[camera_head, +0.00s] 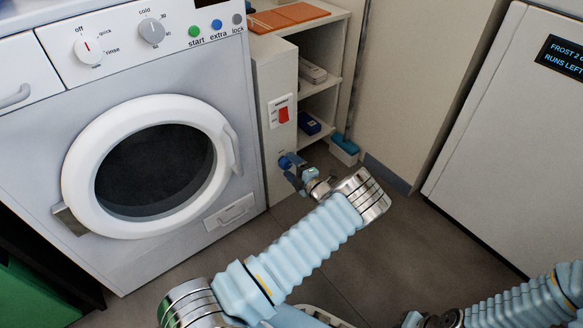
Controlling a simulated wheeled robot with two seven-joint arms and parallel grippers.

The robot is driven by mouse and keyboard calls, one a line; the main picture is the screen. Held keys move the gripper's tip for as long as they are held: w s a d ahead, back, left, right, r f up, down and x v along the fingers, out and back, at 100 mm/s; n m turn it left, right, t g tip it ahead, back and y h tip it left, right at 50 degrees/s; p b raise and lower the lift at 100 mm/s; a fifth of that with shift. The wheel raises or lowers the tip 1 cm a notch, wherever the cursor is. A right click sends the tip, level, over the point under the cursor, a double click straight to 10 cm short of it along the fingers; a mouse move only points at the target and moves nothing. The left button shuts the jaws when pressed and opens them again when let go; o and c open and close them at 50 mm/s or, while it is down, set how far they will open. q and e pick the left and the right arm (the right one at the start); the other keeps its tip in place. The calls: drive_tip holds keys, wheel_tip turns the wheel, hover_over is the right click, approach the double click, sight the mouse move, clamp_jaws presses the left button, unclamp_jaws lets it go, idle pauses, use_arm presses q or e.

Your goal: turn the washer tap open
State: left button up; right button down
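The washer tap (285,162) is a small blue fitting low on the front of the narrow white panel, just right of the washer. My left arm reaches up from the bottom, and its wrist bends back toward the panel. My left gripper (293,174) is right at the tap, close to or touching it. The gripper's fingers are small and overlap the tap, so I cannot tell whether they are open or shut on it. My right arm shows at the bottom right corner. Its end (436,320) is cut by the lower edge, and its fingers cannot be made out.
The white washer (235,110) has its round door (78,190) shut. A red switch (283,114) is on the panel above the tap. Open shelves (322,88) stand behind, with a blue-topped box (344,148) on the floor. A white appliance (500,130) stands at right. Grey floor (400,240) is free between.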

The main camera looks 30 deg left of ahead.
use_arm(q)
drive_tip(key=p+v, duration=0.1)
drive_tip(key=v, duration=1.2)
drive_tip(key=shift+d, duration=0.4)
drive_tip(key=shift+s, duration=0.1)
